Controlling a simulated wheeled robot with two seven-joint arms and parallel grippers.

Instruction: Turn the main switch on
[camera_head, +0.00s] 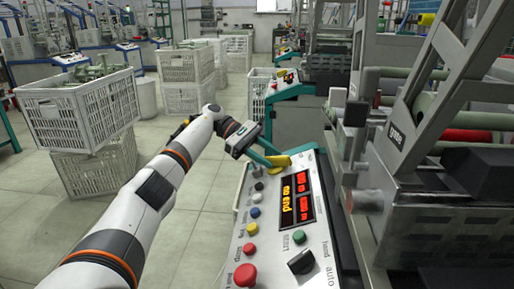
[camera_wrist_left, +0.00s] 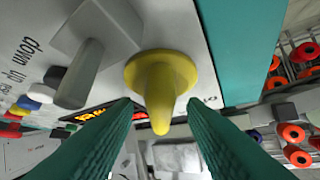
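The main switch, a yellow rotary knob (camera_wrist_left: 160,77) with a raised handle, is on the far end of the control panel. In the head view the yellow switch (camera_head: 281,161) is partly hidden by my left gripper (camera_head: 270,157). In the left wrist view, the green fingers of my left gripper (camera_wrist_left: 163,108) are open, one on each side of the yellow handle, with visible gaps. Whether either finger touches it I cannot tell. My right gripper is not in view.
The sloping control panel (camera_head: 280,262) carries a grey lever switch (camera_wrist_left: 82,72), coloured buttons, a black selector (camera_head: 302,262) and lit red and orange displays (camera_head: 296,197). The winding machine (camera_head: 430,180) stands close on the right. White crates (camera_head: 84,108) stand at left on open floor.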

